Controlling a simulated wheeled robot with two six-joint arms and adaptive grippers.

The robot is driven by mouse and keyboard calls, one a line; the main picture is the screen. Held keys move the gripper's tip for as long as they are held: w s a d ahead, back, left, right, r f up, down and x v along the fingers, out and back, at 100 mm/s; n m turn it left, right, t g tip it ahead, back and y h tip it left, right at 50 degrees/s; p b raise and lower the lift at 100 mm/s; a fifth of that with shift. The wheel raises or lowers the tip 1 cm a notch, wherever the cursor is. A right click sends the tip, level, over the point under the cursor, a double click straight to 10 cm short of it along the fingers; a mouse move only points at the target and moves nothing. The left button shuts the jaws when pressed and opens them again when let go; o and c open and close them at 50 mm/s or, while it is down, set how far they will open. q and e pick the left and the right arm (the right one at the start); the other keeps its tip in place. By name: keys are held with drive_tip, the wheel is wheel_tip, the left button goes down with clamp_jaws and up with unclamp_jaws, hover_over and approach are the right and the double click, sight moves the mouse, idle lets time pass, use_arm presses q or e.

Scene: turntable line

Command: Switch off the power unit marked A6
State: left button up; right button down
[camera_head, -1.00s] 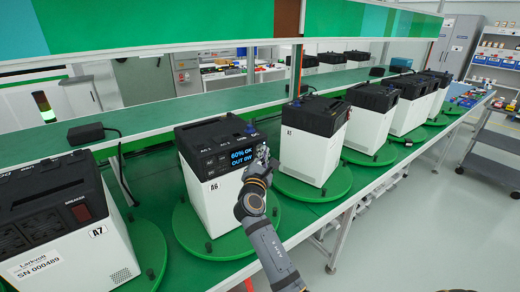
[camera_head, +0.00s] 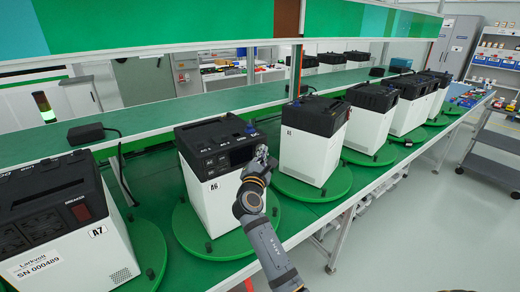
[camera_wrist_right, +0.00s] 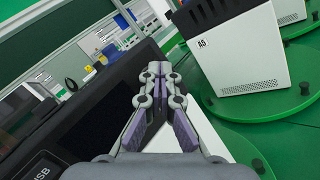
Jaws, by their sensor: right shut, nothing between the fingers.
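The power unit marked A6 (camera_head: 222,196) is a white box with a black top, on a green turntable (camera_head: 188,232). Its display (camera_head: 243,154) on the black front panel is dark. My right gripper (camera_head: 262,153) is shut and empty at the panel's right end, close to the display; whether it touches the unit is unclear. In the right wrist view the closed fingers (camera_wrist_right: 156,72) show over the unit's black panel (camera_wrist_right: 85,125), with a USB label at lower left. Any button behind the fingers is hidden. My left gripper is out of view.
Unit A7 (camera_head: 75,255) stands to the left and unit A5 (camera_head: 308,157) to the right, each on its own turntable. More units line the bench beyond. A green shelf (camera_head: 160,118) with a black adapter (camera_head: 86,133) runs behind.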

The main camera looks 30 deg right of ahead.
drive_tip(key=shift+s, duration=0.15)
drive_tip(key=shift+s+d+p, duration=0.1)
drive_tip(key=shift+s+p, duration=0.35)
drive_tip(key=shift+s, duration=0.2)
drive_tip(key=shift+s, duration=0.1)
drive_tip(key=s+p, duration=0.1)
drive_tip(key=s, duration=0.1)
drive_tip(key=s+p, duration=0.1)
drive_tip(key=s, duration=0.1)
drive_tip(key=shift+s+d, duration=0.2)
drive_tip(key=shift+s, duration=0.15)
idle(0.6)
